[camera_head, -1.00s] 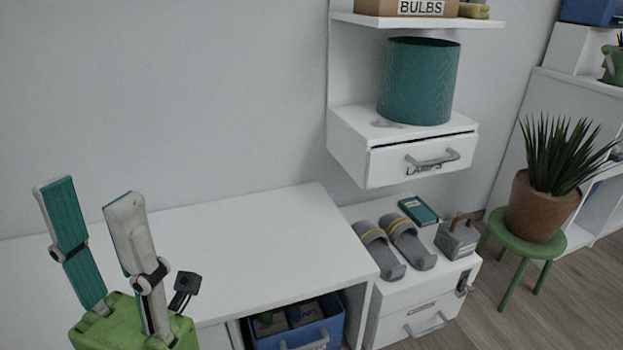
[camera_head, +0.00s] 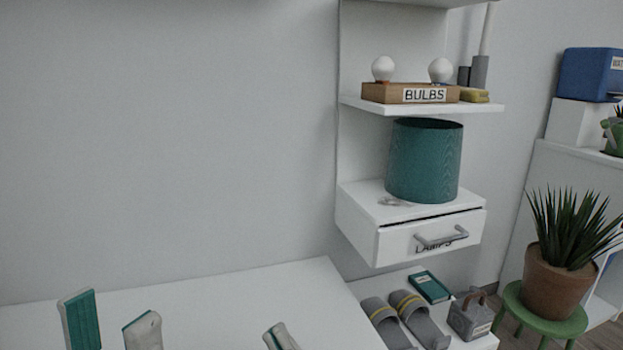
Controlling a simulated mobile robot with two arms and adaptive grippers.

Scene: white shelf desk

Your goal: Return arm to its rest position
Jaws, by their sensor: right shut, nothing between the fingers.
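My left gripper (camera_head: 110,318) shows at the bottom left of the head view. Its two teal-padded fingers stand apart with nothing between them, so it is open; its body is below the picture edge. The tip of my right gripper (camera_head: 280,337) shows at the bottom edge, right of the left one. It is shut and empty, and the rest of that arm is out of view. Both grippers show in front of the white desk top (camera_head: 235,295).
Right of the desk, a low cabinet holds grey slippers (camera_head: 405,320), a teal book (camera_head: 430,287) and a grey weight (camera_head: 469,316). Above are a drawer unit (camera_head: 375,236), a teal lampshade (camera_head: 424,162) and a bulbs box (camera_head: 410,93). A potted plant (camera_head: 555,285) stands far right.

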